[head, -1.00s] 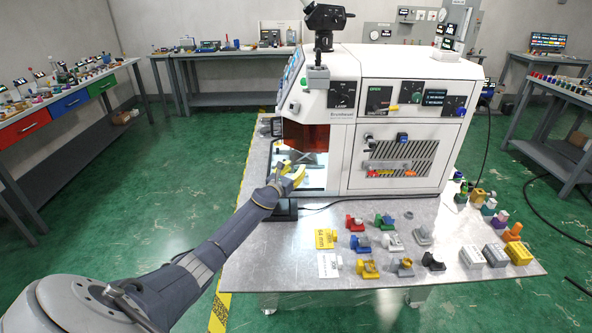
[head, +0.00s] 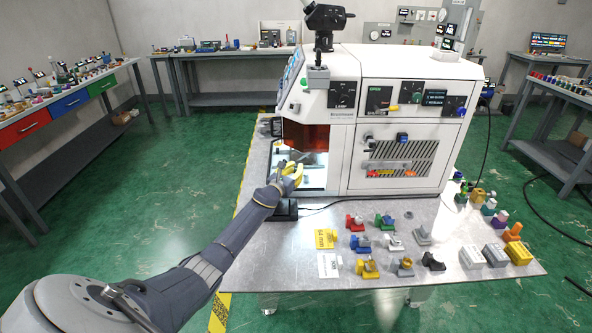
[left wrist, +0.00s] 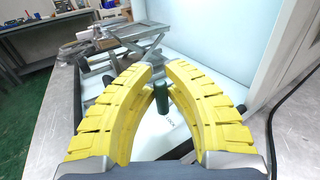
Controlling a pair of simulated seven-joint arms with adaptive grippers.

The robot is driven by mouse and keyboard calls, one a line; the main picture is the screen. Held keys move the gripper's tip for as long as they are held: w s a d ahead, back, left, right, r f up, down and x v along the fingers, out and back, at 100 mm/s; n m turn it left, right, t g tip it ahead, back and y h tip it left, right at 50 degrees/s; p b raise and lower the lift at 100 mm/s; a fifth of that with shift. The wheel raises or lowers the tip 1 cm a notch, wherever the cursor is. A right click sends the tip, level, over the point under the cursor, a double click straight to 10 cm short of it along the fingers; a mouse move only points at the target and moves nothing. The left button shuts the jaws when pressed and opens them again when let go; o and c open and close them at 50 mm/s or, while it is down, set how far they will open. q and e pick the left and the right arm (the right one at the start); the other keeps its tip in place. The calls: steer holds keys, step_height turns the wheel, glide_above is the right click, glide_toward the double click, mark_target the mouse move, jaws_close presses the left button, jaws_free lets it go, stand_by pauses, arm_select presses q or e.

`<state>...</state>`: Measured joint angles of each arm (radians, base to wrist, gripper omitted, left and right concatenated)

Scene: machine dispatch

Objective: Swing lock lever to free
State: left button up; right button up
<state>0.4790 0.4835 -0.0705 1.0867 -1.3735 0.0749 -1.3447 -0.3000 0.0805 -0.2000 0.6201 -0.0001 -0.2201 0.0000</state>
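The lock lever's dark green handle (left wrist: 161,97) shows in the left wrist view, standing between my yellow fingers above a white panel with part of the word LOCK. My left gripper (head: 292,174) is inside the front opening of the white machine (head: 409,142). In the head view the gripper hides the lever. My right gripper is not in view.
A grey metal fixture (left wrist: 112,68) stands just beyond the fingers. An orange tinted guard (head: 306,137) hangs over the opening, with the machine's white side wall to the right. Several coloured parts and blocks lie on the metal table (head: 290,268). A black cable (head: 325,205) runs across the table.

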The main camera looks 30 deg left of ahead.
arm_select(q)
steer(key=shift+w+a+m+h, duration=0.15)
steer(key=shift+m+h, duration=0.15)
steer(key=shift+h, duration=0.1)
jaws_close()
steer(key=shift+h, duration=0.3)
steer(key=shift+w+a+m+h, duration=0.15)
steer(key=shift+m+h, duration=0.5)
steer(key=shift+h, duration=0.25)
steer(key=shift+w+a+m+h, duration=0.15)
steer(key=shift+m+h, duration=0.5)
steer(key=shift+h, duration=0.25)
steer(key=o, duration=0.7)
jaws_free()
steer(key=shift+s, duration=0.1)
steer(key=shift+s+a, duration=0.4)
steer(key=shift+s, duration=1.55)
steer(key=shift+s+a, duration=0.35)
steer(key=shift+s, duration=1.55)
steer(key=shift+s+a, duration=0.4)
steer(key=shift+s, duration=1.55)
